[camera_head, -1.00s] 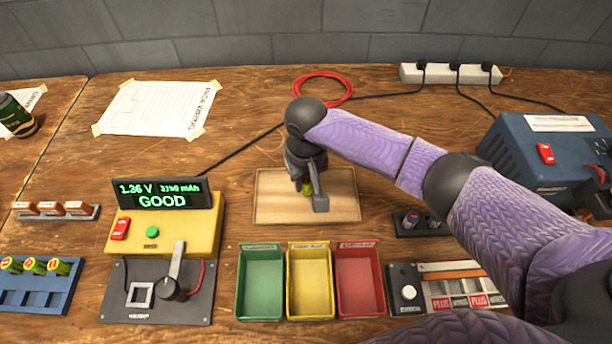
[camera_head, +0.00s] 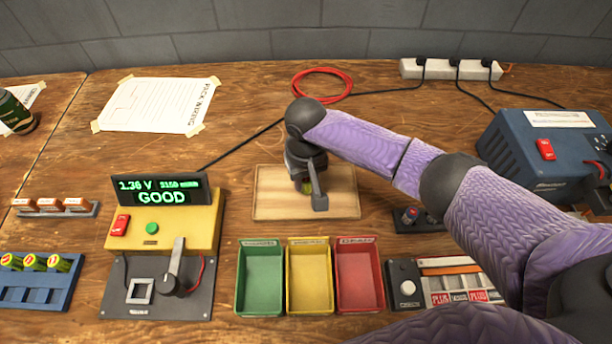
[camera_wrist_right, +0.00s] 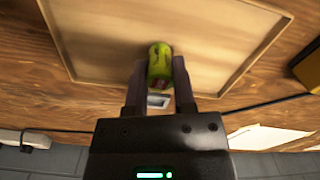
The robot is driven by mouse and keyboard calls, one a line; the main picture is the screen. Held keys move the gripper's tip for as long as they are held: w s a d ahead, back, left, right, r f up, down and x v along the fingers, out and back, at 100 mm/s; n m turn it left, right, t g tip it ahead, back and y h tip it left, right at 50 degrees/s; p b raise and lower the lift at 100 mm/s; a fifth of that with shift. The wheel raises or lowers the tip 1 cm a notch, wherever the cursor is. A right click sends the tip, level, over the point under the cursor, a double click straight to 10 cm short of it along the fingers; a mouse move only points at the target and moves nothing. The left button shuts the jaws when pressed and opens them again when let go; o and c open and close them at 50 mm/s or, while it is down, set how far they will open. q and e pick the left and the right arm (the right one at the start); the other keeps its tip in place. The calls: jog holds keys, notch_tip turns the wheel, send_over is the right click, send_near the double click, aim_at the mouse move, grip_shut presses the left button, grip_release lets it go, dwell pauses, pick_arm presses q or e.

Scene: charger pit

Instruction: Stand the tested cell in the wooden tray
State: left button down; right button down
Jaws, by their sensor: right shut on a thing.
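My right gripper (camera_head: 308,190) is over the wooden tray (camera_head: 340,210), pointing down. In the right wrist view my right gripper (camera_wrist_right: 158,85) is shut on a green cell (camera_wrist_right: 159,62), with the tray (camera_wrist_right: 110,40) right behind it. In the head view only a bit of the green cell (camera_head: 306,187) shows between the fingers. Whether the cell touches the tray floor I cannot tell. The tester (camera_head: 185,230) at the left reads GOOD on its display (camera_head: 162,190). My left gripper is not in view.
Green (camera_head: 261,280), yellow (camera_head: 309,280) and red (camera_head: 359,280) bins stand in front of the tray. A blue rack (camera_head: 40,285) with several cells is at far left. A blue machine (camera_head: 535,155) stands right. The table behind the tray holds a red cable coil (camera_head: 348,90).

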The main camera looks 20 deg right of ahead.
dwell(0.3)
jog(key=shift+f, duration=0.3)
jog(key=shift+c, duration=1.8)
grip_release()
